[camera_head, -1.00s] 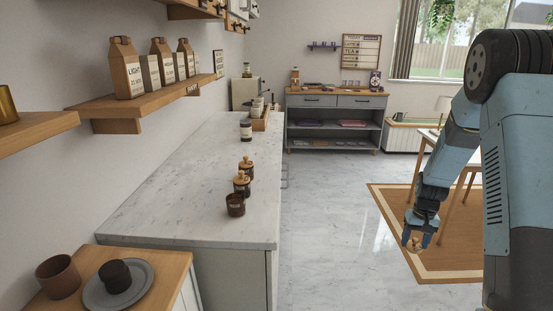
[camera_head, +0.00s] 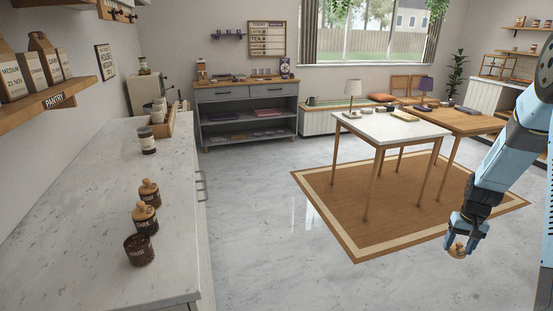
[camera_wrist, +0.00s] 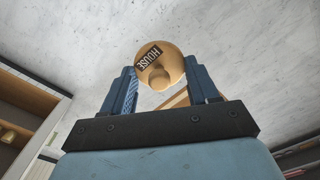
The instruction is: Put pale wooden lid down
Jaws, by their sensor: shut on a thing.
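My gripper (camera_head: 463,240) is at the right in the head view, out over the floor and rug edge, well away from the counter. It is shut on the pale wooden lid (camera_head: 458,250). In the wrist view the lid (camera_wrist: 168,67) sits between the two blue fingers, with a round knob and a dark label reading HOUSE. An open brown jar (camera_head: 139,250) labelled HOUSE stands without a lid at the near end of the counter. Two like jars with pale wooden lids, one labelled DARK (camera_head: 145,218), stand behind it.
The marble counter (camera_head: 90,200) has clear room left of the jars. A dark-lidded jar (camera_head: 147,140) and a wooden crate (camera_head: 166,124) stand farther back. A white-topped table (camera_head: 390,127) stands on the rug (camera_head: 330,215). A grey sideboard (camera_head: 247,97) is at the back wall.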

